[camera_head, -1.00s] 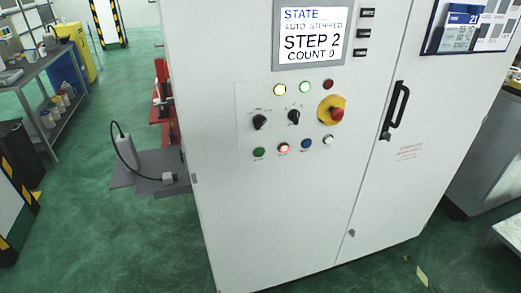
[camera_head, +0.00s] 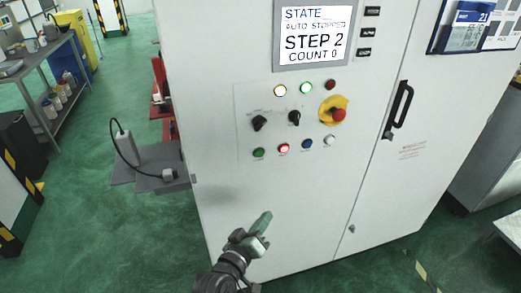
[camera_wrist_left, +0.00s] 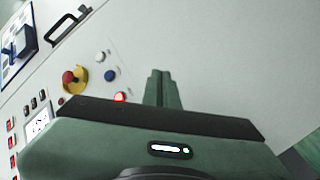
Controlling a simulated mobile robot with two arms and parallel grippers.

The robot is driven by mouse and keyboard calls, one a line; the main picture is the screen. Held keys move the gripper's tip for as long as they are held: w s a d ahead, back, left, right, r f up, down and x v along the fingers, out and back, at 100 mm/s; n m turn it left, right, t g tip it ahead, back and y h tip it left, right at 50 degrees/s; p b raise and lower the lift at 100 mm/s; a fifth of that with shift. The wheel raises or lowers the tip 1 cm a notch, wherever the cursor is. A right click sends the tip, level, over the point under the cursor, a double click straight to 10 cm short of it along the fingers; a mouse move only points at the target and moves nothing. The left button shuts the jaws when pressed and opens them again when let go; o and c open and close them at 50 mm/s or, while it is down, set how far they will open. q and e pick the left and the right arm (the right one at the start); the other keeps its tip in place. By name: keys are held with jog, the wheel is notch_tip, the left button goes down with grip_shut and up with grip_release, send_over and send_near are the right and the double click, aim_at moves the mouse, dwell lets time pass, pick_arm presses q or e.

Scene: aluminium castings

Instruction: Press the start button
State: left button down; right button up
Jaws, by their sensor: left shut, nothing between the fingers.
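The light grey control cabinet (camera_head: 300,200) carries a button panel. Its bottom row has a green button (camera_head: 258,152), a lit red button (camera_head: 284,149), a blue button (camera_head: 307,144) and a white button (camera_head: 329,140). I cannot read which is labelled start. My left gripper (camera_head: 264,221) is shut and empty, below the bottom row and apart from the buttons. In the left wrist view its closed fingers (camera_wrist_left: 158,88) point at the cabinet, with the lit red button (camera_wrist_left: 120,97) left of them. The green button is not visible there. My right gripper is not in view.
A red emergency stop (camera_head: 338,115) on a yellow base and two black rotary switches sit above the row. The screen (camera_head: 313,35) reads auto stopped, step 2, count 0. A black door handle (camera_head: 397,110) sticks out at right.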

aim_at(259, 153)
pick_arm(q)
notch_tip(259, 153, up, 12)
jog(key=w+d+t+h, duration=0.1)
jog(key=shift+d+n+t+h, duration=0.25)
jog(key=shift+n+t+h, duration=0.05)
jog(key=shift+t, duration=0.1)
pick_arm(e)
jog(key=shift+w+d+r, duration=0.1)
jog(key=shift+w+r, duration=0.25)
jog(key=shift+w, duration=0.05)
pick_arm(q)
jog(key=shift+f, duration=0.1)
jog(key=shift+w+a+b, duration=0.45)
jog(key=shift+w+b, duration=0.15)
jog(key=shift+w, duration=0.8)
jog(key=shift+w+a+b, duration=0.5)
jog(key=shift+w+b, duration=0.05)
jog(key=shift+w, duration=0.85)
jog(key=shift+w+a+b, duration=0.45)
jog(key=shift+w+b, duration=0.15)
jog(key=shift+w, duration=0.8)
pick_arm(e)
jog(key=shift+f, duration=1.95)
pick_arm(q)
jog(key=shift+w, duration=0.15)
jog(key=shift+w+a, duration=0.15)
jog(key=shift+w, duration=0.1)
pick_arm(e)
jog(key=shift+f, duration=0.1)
